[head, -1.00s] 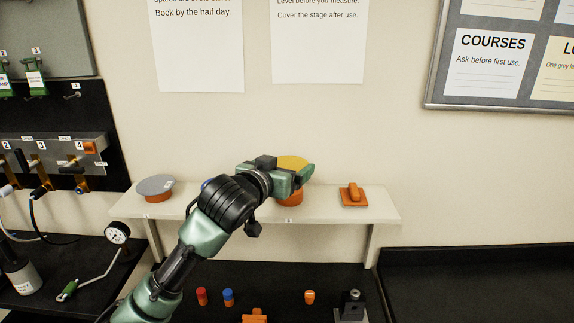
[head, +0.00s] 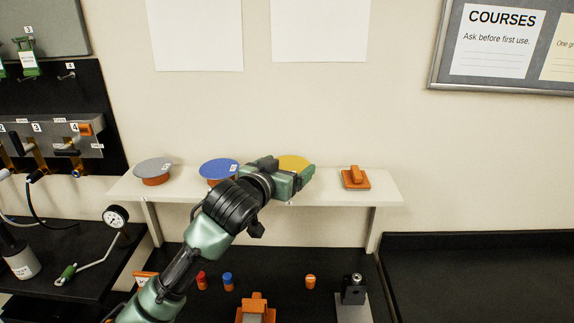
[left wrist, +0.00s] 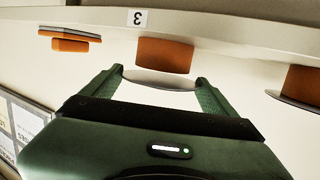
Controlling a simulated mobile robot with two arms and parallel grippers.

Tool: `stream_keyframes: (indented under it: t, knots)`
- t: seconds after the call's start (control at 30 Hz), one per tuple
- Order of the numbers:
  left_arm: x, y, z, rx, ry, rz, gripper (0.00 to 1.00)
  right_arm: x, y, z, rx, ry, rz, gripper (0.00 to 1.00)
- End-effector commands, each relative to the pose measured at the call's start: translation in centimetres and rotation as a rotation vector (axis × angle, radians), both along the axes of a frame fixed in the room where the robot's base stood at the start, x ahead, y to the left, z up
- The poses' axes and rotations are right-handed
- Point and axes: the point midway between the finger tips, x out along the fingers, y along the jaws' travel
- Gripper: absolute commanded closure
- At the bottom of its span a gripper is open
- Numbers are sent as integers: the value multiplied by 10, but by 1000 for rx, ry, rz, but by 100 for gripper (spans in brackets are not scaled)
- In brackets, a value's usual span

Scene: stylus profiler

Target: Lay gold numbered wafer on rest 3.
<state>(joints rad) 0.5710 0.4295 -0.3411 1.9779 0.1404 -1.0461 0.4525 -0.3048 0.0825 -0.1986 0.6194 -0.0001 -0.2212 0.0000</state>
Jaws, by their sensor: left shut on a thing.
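The gold wafer (head: 293,161) is in my left gripper (head: 298,178) over the middle of the wall shelf. In the left wrist view, which is upside down, the fingers (left wrist: 160,88) sit at both sides of the thin disc (left wrist: 158,79). The disc lies against the flat top of an orange round rest (left wrist: 164,54), with no clear gap between them. A label 3 (left wrist: 137,18) marks the shelf edge there. In the head view the gripper hides this rest, and the wafer's number does not show. My right gripper is not in view.
On the shelf (head: 385,195), a blue wafer (head: 219,168) and a grey wafer (head: 154,164) lie on orange rests to the left. An orange block with a handle (head: 355,178) stands to the right.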

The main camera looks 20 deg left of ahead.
Motion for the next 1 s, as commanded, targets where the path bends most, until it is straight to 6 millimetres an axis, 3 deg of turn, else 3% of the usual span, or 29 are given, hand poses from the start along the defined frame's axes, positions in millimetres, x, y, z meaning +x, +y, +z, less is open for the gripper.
stream_keyframes:
  t: [1.0]
  knots:
    - [0, 0, -7, 1, 1, 1, 85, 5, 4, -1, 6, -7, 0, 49]
